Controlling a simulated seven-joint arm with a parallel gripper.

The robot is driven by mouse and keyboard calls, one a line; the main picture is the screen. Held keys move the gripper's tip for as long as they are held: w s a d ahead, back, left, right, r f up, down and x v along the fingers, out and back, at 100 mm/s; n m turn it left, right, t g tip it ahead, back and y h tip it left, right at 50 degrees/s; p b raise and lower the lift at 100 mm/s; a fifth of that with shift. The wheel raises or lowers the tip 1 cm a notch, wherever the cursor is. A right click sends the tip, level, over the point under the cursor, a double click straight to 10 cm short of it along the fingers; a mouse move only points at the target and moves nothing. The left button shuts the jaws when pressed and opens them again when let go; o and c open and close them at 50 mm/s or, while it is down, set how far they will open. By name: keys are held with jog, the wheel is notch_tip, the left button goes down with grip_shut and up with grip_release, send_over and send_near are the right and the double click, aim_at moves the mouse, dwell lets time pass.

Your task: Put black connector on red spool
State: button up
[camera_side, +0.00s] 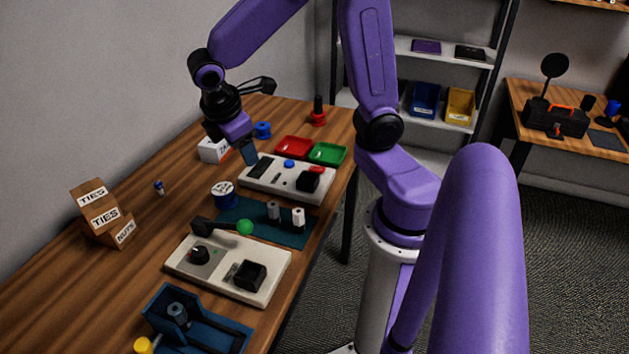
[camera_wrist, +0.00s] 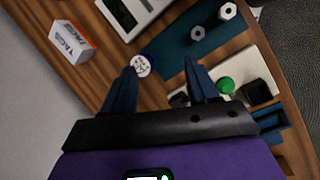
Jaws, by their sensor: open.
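The red spool (camera_side: 318,120) stands at the far end of the wooden table in the side view. A black upright piece, which looks like the black connector (camera_side: 318,104), stands on top of it; the exact fit is too small to tell. My gripper (camera_side: 249,153) is above the table, to the left of and nearer than the red spool, apart from it. In the wrist view my gripper (camera_wrist: 160,68) has its two blue fingers spread wide with nothing held between them. The red spool and black connector are not in the wrist view.
A blue spool (camera_side: 263,131), a white box (camera_side: 213,151), red (camera_side: 293,148) and green (camera_side: 328,154) trays and a white panel (camera_side: 258,184) surround my gripper. A round labelled tub (camera_wrist: 140,65) lies below the fingers.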

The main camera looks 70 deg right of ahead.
jog(key=s+a+y, duration=0.2)
jog(key=s+a, duration=0.1)
jog(key=s, duration=0.6)
jog(key=s+a+y, duration=0.2)
jog(key=s, duration=0.7)
jog(key=shift+a+n+y, duration=0.3)
jog(key=shift+a, duration=0.1)
